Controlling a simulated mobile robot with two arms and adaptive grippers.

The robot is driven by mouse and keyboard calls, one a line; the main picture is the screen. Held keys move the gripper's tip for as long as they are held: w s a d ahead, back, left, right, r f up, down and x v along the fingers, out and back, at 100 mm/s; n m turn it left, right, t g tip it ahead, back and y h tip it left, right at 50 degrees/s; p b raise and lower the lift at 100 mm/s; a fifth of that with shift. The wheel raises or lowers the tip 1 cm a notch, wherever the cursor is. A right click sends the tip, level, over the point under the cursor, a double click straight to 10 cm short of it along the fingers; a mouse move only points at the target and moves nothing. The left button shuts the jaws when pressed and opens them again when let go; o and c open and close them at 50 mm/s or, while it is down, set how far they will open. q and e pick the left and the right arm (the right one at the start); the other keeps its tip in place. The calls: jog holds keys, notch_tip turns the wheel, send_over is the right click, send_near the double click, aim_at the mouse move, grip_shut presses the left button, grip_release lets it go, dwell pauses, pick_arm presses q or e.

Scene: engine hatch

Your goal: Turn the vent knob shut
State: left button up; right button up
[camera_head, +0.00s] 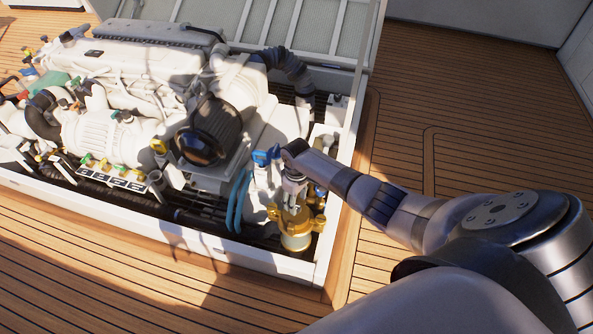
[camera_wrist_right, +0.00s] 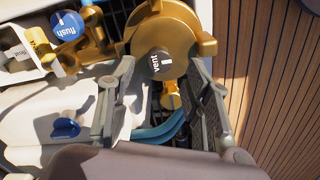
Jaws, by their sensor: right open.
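The vent knob (camera_wrist_right: 160,65) is a small dark round knob with a white mark and the word "vent". It sits on top of a gold strainer cap (camera_wrist_right: 181,40). The gold strainer (camera_head: 297,240) also shows in the head view at the near right corner of the engine hatch; there my gripper hides the knob. My right gripper (camera_wrist_right: 161,72) is open, with one finger on each side of the knob in the wrist view. I cannot tell whether the fingers touch it. In the head view my right gripper (camera_head: 293,200) is above the strainer. My left gripper is not in view.
A blue knob marked "flush" (camera_wrist_right: 67,26) is at the upper left in the wrist view. A blue handle (camera_wrist_right: 66,128) and a blue hose (camera_wrist_right: 160,133) are close to my gripper. The white hatch rim (camera_head: 328,225) borders the strainer. The wooden deck (camera_head: 400,150) beyond is clear.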

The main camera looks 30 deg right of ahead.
notch_tip(320, 180, up, 8)
jog(key=shift+r, duration=0.25)
dwell(0.5)
